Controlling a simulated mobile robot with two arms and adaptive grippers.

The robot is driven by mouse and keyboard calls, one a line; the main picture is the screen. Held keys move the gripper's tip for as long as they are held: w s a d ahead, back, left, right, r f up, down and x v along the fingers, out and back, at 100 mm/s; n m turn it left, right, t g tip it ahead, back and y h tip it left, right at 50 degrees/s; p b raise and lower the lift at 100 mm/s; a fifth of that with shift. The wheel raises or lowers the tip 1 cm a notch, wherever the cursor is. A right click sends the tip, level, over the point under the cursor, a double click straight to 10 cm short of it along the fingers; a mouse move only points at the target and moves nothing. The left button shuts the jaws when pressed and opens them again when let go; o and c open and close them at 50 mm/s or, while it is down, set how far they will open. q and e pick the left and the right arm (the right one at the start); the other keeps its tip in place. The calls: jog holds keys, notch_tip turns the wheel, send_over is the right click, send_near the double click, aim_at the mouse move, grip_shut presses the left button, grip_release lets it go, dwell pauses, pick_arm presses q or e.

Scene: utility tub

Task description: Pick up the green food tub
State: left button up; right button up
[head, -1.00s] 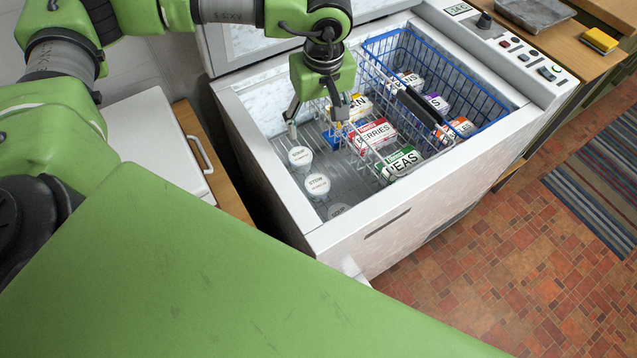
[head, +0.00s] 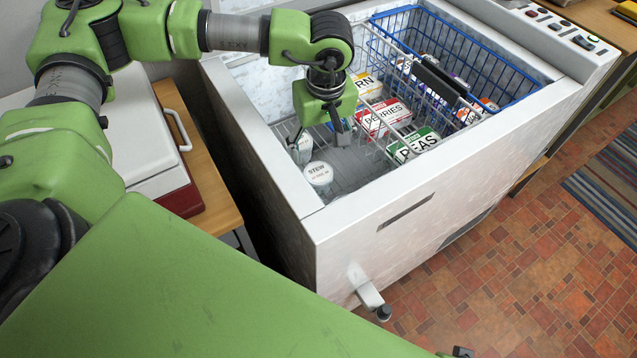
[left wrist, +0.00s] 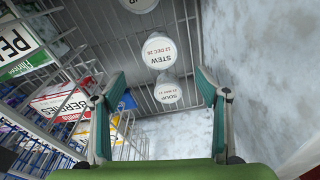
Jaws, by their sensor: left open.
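No tub shows a clearly green body; I cannot tell which one the task means. White-lidded round tubs stand on the chest freezer floor. A STEW tub (head: 318,175) is nearest the front; another tub (head: 303,147) stands behind it, partly hidden by my left gripper (head: 320,139). In the left wrist view, a STEW lid (left wrist: 159,50) lies beyond the fingertips and a SOUP lid (left wrist: 168,94) shows between the open fingers. A third lid (left wrist: 139,4) is cut off at the top. My left gripper points down, open and empty, inside the freezer. My right gripper is not seen.
A wire basket (head: 382,152) with a green PEAS pack (head: 415,146) and a red BERRIES pack (head: 383,118) stands right of the gripper. A blue basket (head: 452,38) is behind it. The freezer's front rim (head: 400,172) and frosty left wall bound the space.

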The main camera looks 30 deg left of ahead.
aim_at(319, 173)
pick_arm(q)
jog(key=f, duration=0.5)
jog(key=f+b, duration=0.1)
jog(key=f, duration=0.1)
jog(key=shift+w+a+f, duration=0.2)
jog(key=shift+w+a, duration=0.05)
jog(key=shift+a, duration=0.1)
jog(key=f, duration=0.4)
jog(key=shift+w+a+f+b, duration=0.2)
jog(key=shift+f+b, duration=0.1)
jog(key=shift+b, duration=0.1)
jog(key=shift+f, duration=0.55)
jog(key=c, duration=1.4)
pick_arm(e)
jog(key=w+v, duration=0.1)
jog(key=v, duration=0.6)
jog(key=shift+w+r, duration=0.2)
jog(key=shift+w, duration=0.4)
